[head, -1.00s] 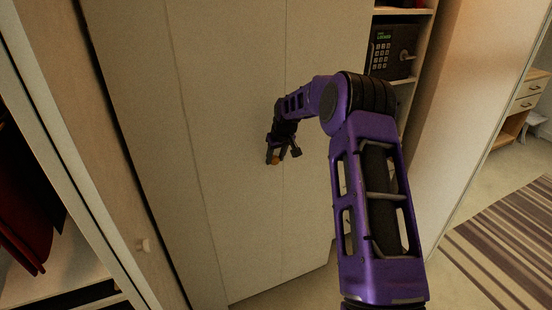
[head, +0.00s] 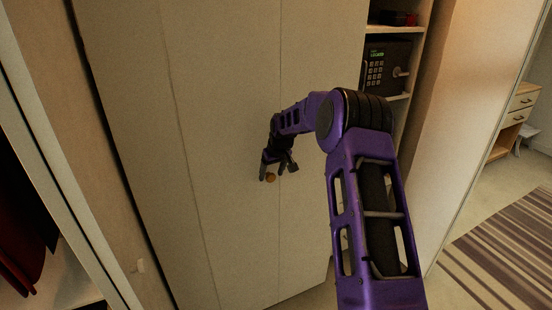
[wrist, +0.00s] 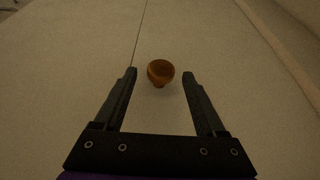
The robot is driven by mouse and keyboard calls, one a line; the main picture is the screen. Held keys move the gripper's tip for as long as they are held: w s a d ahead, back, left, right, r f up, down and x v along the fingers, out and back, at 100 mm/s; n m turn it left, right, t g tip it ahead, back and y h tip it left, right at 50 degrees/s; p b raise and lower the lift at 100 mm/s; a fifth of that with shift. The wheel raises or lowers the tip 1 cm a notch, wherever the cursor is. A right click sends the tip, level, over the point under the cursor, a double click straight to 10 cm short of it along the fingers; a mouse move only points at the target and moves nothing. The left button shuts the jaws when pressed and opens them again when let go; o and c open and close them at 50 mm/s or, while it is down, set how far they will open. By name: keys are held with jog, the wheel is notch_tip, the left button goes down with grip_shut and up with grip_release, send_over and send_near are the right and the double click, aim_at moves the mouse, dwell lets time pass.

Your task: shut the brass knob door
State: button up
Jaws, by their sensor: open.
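The brass knob (head: 270,177) sits on a pale folding door panel (head: 235,120) in the middle of the head view. In the wrist view the knob (wrist: 160,72) is round and brown-gold, between and just beyond the fingertips. The door (wrist: 200,40) fills the wrist view, with a seam left of the knob. My gripper (head: 276,172) is open, its fingers on either side of the knob in the head view; the wrist view also shows my gripper (wrist: 160,76) with clear gaps beside the knob. The door stands partly open, with shelves showing past its right edge.
A dark safe with a keypad (head: 384,66) stands on a shelf right of the door. Another opening with dark red clothes (head: 22,235) is at the left. A striped rug (head: 505,240) and a drawer unit (head: 516,115) are at the right.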

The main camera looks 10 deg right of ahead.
jog(key=v, duration=1.6)
jog(key=shift+s+r, duration=0.2)
